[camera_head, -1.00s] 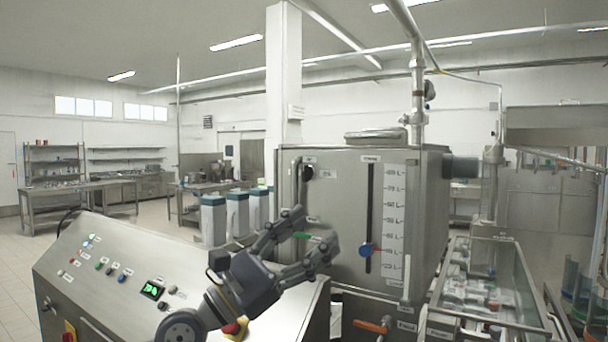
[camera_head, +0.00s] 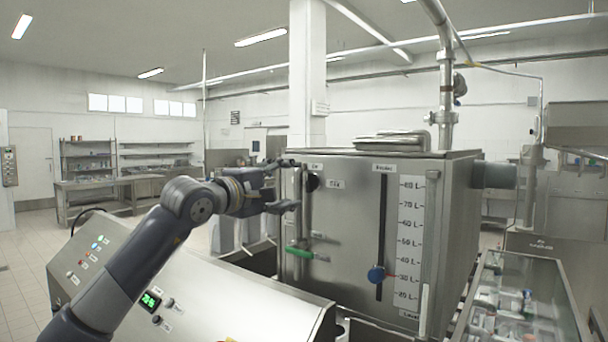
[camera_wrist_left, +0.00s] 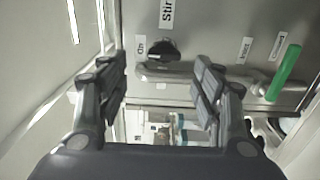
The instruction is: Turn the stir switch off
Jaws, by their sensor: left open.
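The stir switch is a black knob (camera_head: 313,182) on the upper left of the steel tank's front (camera_head: 345,225). In the left wrist view the knob (camera_wrist_left: 162,50) sits below the "Stir" label (camera_wrist_left: 167,12), between the lines of the two fingers. My left gripper (camera_head: 291,184) is open and empty, level with the knob and just left of it in the head view. In the left wrist view its fingers (camera_wrist_left: 163,78) are apart. I cannot tell whether they touch anything. My right gripper is not in view.
A metal bar (camera_wrist_left: 220,75) runs beside the knob, with a green-handled lever (camera_wrist_left: 283,72) farther along. A level gauge with a blue knob (camera_head: 376,274) is on the tank's right. A sloped control panel (camera_head: 245,300) lies below my left arm. A glass-sided trough (camera_head: 520,290) stands at right.

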